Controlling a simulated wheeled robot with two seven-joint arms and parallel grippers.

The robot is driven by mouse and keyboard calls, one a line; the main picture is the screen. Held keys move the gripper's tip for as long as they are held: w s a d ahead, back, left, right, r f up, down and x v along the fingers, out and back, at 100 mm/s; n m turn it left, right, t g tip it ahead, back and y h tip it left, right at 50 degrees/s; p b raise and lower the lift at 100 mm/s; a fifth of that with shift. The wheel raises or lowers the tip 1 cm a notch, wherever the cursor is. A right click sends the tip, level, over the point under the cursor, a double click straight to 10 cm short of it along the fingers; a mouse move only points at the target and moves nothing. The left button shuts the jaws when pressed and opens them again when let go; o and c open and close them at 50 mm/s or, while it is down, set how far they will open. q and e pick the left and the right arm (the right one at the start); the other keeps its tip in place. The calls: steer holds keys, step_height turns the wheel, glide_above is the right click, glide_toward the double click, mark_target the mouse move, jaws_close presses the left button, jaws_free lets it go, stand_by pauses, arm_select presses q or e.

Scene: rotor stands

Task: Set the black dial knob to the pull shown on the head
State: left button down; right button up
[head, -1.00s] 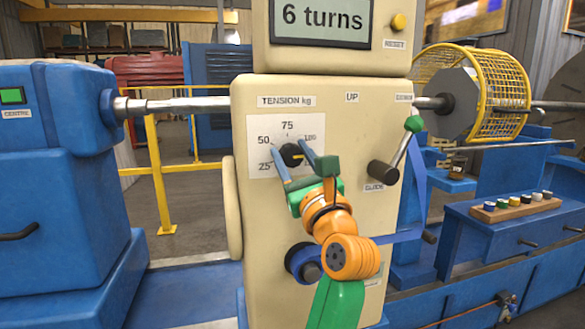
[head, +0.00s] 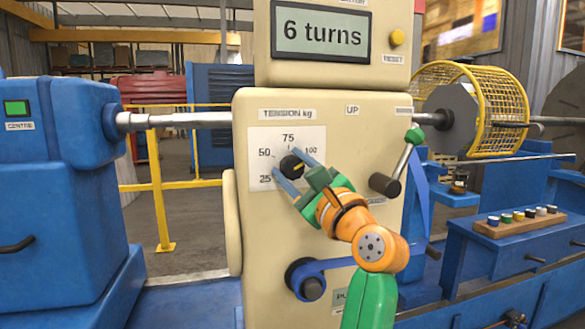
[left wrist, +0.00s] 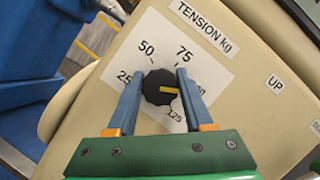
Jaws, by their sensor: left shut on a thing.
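The black dial knob (head: 291,166) sits on a white scale plate (head: 258,141) labelled TENSION kg, marked 25 to 125. My left gripper (head: 287,161) has its two blue fingers on opposite sides of the knob, shut on it. In the left wrist view the knob (left wrist: 160,87) lies between the fingers (left wrist: 159,88), and its yellow pointer line points right, roughly toward the 100 mark, which a finger partly covers. The machine head's display (head: 321,30) reads "6 turns"; no kg figure shows on it. My right gripper is not in view.
A crank lever (head: 400,165) with a green ball sticks out right of the dial. A yellow reset button (head: 397,37) is beside the display.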

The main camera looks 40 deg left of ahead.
mark_target(294, 170)
arm_select(q)
steer(key=shift+r, duration=0.1)
steer(key=shift+c, duration=1.5)
jaws_free()
steer(key=b+v, duration=0.2)
steer(key=v, duration=0.4)
steer(key=shift+f, duration=0.2)
steer(key=shift+s+d, duration=0.2)
steer(key=shift+d, duration=0.25)
